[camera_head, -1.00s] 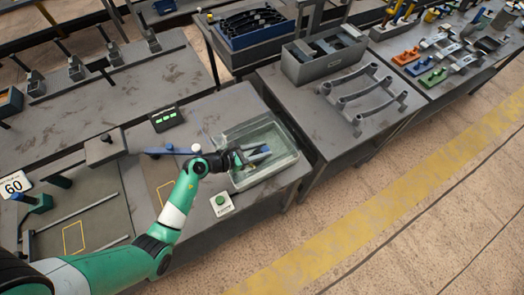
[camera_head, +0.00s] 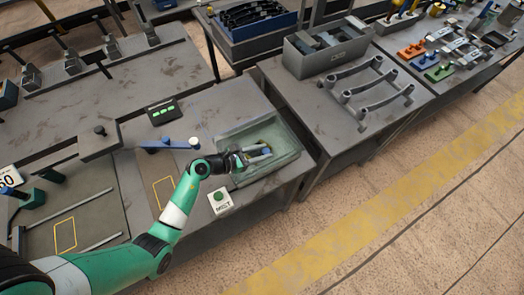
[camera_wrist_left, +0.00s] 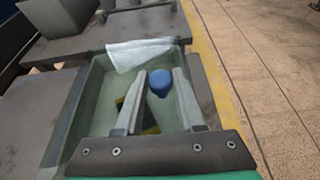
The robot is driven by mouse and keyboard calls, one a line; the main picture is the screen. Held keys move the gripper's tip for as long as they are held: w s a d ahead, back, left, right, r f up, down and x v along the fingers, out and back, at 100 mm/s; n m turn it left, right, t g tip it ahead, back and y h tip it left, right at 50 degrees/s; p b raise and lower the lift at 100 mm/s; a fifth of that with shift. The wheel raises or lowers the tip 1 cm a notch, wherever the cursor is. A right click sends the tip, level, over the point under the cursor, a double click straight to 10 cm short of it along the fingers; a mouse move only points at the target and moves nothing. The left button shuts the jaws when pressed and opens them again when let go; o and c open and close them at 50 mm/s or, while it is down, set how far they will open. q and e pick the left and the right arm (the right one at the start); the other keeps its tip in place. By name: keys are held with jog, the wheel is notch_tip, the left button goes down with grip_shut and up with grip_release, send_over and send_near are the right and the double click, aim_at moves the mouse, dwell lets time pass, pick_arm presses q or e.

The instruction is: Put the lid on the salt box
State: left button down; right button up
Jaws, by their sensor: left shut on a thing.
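The salt box (camera_head: 291,163) is a pale green, see-through-looking box on the bench corner. It fills the middle of the left wrist view (camera_wrist_left: 78,112). My left gripper (camera_head: 252,156) is over the box, its fingers pointing to the right. In the left wrist view a round blue knob (camera_wrist_left: 159,83) sits between the fingertips, and the gripper is shut on it. The knob seems to belong to the lid, but the lid's clear pane and edges are hard to make out. A whitish patch (camera_wrist_left: 140,52) shows at the far rim. Yellow parts show below the fingers. My right gripper is out of view.
A green button on a white plate labelled MIST (camera_head: 220,202) is in front of the box. A blue bar with a white end (camera_head: 168,144) and a small panel with green lights (camera_head: 164,112) are to its left. A grey rack (camera_head: 370,88) stands on the right bench.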

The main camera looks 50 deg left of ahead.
pick_arm(q)
jog(key=shift+f+b, duration=0.4)
jog(key=shift+f, duration=0.1)
dwell(0.5)
grip_release()
dwell(0.4)
notch_tip(320, 180, up, 7)
jog(key=p, duration=0.7)
jog(key=shift+r+p, duration=0.1)
jog(key=shift+p, duration=0.3)
jog(key=shift+d, duration=0.1)
